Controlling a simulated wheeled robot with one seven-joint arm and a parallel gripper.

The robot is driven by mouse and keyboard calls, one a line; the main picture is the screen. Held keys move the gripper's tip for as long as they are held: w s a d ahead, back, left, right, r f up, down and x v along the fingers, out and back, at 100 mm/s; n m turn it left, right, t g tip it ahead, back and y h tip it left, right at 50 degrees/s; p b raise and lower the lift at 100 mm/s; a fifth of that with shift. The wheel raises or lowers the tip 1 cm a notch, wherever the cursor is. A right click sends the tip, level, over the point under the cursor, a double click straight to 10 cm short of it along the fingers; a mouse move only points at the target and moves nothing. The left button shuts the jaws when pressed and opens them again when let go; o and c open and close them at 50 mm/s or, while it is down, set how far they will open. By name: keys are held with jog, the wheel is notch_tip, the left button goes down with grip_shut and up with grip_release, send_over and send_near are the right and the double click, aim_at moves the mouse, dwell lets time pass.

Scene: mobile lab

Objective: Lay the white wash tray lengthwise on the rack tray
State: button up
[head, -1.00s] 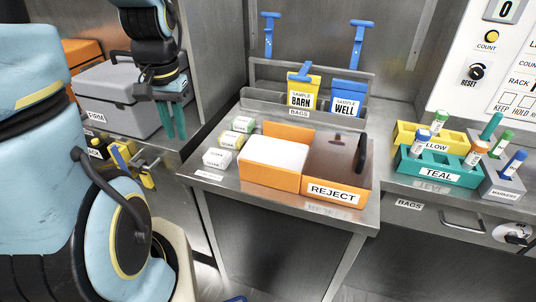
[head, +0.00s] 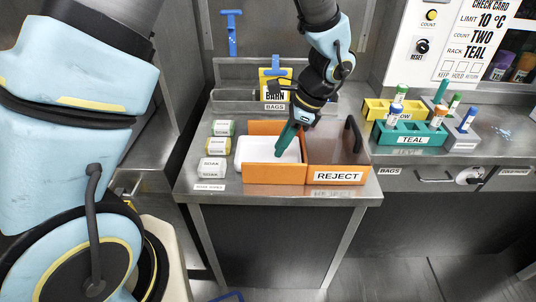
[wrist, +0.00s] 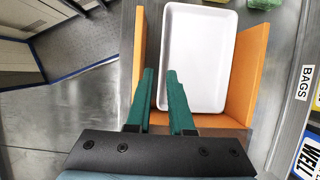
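The white wash tray (head: 262,158) sits in the left, open-ended part of an orange holder (head: 273,174), its left end sticking out past the orange walls. In the wrist view the white tray (wrist: 197,55) lies lengthwise between two orange walls. My gripper (head: 285,148) is over the tray, pointing down. In the wrist view my teal fingers (wrist: 160,72) are apart, one over the tray's inside and one outside its left edge. I cannot tell if they touch it. I cannot tell for sure which thing is the rack tray.
The REJECT bin (head: 338,176) adjoins the holder on the right. Several small labelled blocks (head: 216,146) stand left of it. Behind is a bag holder (head: 235,100). At right stand a teal rack (head: 410,132) and a yellow rack (head: 377,108) with tubes.

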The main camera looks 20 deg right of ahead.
jog(key=p+x, duration=0.2)
jog(key=x, duration=0.5)
jog(key=shift+f, duration=0.15)
grip_shut()
jog(key=shift+w, duration=0.1)
dwell(1.2)
